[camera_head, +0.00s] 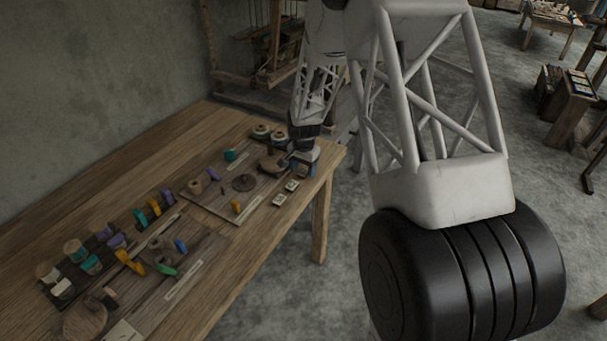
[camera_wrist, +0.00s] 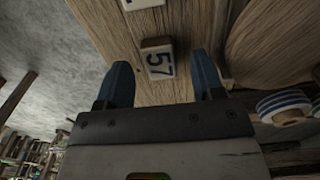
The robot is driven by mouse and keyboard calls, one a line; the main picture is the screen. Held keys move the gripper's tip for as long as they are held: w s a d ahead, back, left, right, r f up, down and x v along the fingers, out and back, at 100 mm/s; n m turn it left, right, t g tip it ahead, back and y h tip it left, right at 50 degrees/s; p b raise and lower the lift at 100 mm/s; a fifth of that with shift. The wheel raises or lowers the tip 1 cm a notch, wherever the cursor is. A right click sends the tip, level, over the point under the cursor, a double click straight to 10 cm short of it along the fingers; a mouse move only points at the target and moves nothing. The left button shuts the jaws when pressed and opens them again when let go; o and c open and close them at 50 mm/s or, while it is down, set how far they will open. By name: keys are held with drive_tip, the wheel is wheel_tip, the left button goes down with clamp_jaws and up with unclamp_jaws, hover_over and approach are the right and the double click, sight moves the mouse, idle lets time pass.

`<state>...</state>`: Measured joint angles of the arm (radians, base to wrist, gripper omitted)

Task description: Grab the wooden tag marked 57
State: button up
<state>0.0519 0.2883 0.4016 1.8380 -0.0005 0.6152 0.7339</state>
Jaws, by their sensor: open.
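The wooden tag marked 57 (camera_wrist: 158,60), a small block with a pale face and dark blue numerals, lies on the table in the wrist view. My gripper (camera_wrist: 161,66) is open, with its two blue fingers apart on either side of the tag in the picture. I see no finger closed on it, and the height gap is hard to judge. In the head view my gripper (camera_head: 304,163) is low over the table's far right end. Two pale tags (camera_head: 292,185) (camera_head: 279,200) lie beside it there, their numbers too small to read.
Part of another tag (camera_wrist: 140,3) shows at the top of the wrist view. A round wooden piece (camera_wrist: 275,45) and a blue-and-white striped spool (camera_wrist: 285,102) are to the right. The wooden table (camera_head: 150,150) holds boards, spools and coloured pieces; its edge is close to my gripper.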

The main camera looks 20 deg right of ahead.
drive_tip(key=shift+f, duration=0.55)
drive_tip(key=shift+c, duration=0.4)
drive_tip(key=c, duration=0.9)
drive_tip(key=shift+r, duration=0.1)
drive_tip(key=shift+r, duration=0.7)
wheel_tip(320, 180, up, 2)
drive_tip(key=shift+r, duration=0.1)
drive_tip(key=s, duration=1)
drive_tip(key=s+r, duration=0.1)
drive_tip(key=s, duration=0.5)
drive_tip(key=shift+a+r, duration=0.1)
drive_tip(key=shift+a, duration=0.3)
